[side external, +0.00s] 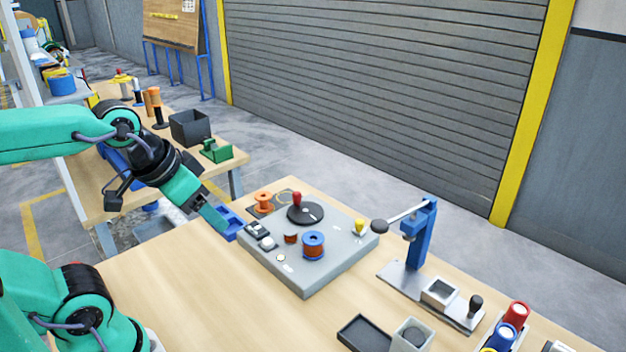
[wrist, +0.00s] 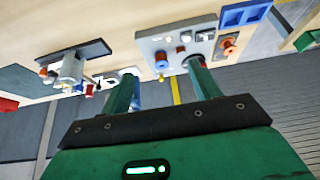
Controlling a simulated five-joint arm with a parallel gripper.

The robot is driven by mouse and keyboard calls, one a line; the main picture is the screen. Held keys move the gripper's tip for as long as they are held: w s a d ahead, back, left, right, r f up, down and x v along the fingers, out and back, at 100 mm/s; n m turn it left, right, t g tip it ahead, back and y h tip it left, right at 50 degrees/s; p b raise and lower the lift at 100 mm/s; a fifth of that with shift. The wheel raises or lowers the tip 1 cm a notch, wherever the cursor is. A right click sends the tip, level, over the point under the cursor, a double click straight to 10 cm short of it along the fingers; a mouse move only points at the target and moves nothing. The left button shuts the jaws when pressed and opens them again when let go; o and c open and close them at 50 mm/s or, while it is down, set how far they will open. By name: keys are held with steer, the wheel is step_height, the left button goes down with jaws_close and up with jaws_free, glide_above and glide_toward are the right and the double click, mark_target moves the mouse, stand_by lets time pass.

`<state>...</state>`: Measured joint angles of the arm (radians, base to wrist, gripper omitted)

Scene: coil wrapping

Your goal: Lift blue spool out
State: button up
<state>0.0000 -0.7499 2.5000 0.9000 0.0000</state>
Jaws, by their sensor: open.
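The blue spool (side external: 313,246), wound with reddish-brown wire, stands upright on the front part of the grey winding base (side external: 310,281). In the wrist view the blue spool (wrist: 161,57) appears small and distant, between the lines of the two fingers. My gripper (side external: 217,219) is left of the base, close to the blue tray, and well apart from the spool. In the wrist view my gripper (wrist: 163,70) has its two green fingers spread with nothing between them.
A blue lever press (side external: 421,235) stands right. The front left table is clear.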

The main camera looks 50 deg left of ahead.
steer(key=shift+w, duration=0.15)
steer(key=n+g, duration=0.5)
steer(key=n, duration=0.3)
glide_above(313, 245)
steer(key=a, duration=0.2)
steer(key=f, duration=0.6)
steer(key=w+f, duration=0.1)
steer(key=f, duration=0.3)
steer(key=shift+a+f, duration=0.1)
steer(key=shift+a, duration=0.05)
steer(key=shift+w+f+g, duration=0.3)
steer(key=shift+w+f, duration=0.05)
steer(key=shift+f, duration=0.25)
steer(key=shift+f, duration=0.1)
steer(key=shift+f, duration=1.2)
steer(key=shift+f, duration=0.1)
